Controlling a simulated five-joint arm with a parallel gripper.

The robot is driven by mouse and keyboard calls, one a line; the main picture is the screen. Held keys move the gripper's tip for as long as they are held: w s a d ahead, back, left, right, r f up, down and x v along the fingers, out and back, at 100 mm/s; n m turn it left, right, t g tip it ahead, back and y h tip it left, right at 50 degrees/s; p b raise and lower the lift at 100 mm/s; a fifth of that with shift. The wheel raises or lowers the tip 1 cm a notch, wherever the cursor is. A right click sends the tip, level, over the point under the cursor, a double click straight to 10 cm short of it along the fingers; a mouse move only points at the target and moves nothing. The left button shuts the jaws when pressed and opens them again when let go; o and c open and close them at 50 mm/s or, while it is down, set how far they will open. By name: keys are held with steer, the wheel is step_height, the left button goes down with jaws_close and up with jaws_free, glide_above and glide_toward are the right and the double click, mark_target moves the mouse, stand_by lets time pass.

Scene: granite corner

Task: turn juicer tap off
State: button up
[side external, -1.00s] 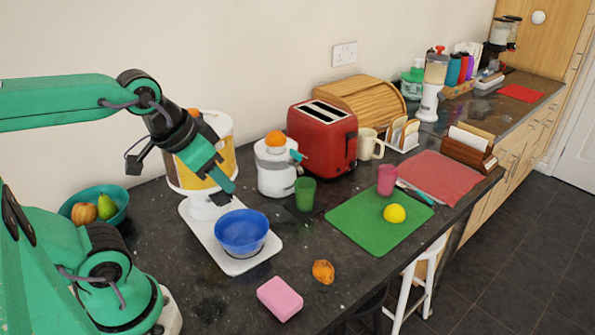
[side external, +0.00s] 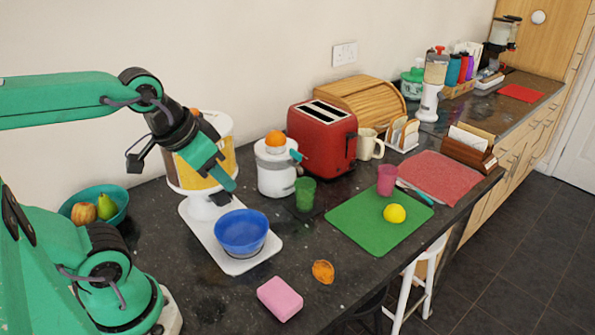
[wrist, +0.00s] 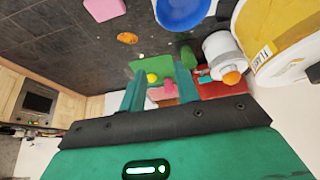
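The juicer (side external: 276,176) is a white appliance with an orange (side external: 275,139) on top, standing upright on the dark counter. Its teal tap lever (side external: 295,155) sticks out on the right side, above a green cup (side external: 305,194). The juicer also shows in the wrist view (wrist: 218,46), with its teal tap (wrist: 203,73).
A yellow-and-white canister (side external: 190,165) stands behind my gripper. A red toaster (side external: 322,142) is right behind the juicer. A green board (side external: 365,240) and pink cup (side external: 387,180) are further right.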

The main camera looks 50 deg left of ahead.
steer(key=w+a+r+n+g, duration=0.1)
steer(key=w+a+r+n, duration=0.1)
steer(key=w+r+n, duration=0.3)
steer(key=n+g, duration=0.5)
steer(key=n, duration=0.8)
glide_above(296, 151)
step_height(296, 151, down, 7)
steer(key=shift+f, duration=0.2)
steer(key=shift+f, duration=3.9)
steer(key=shift+c, duration=0.2)
jaws_close()
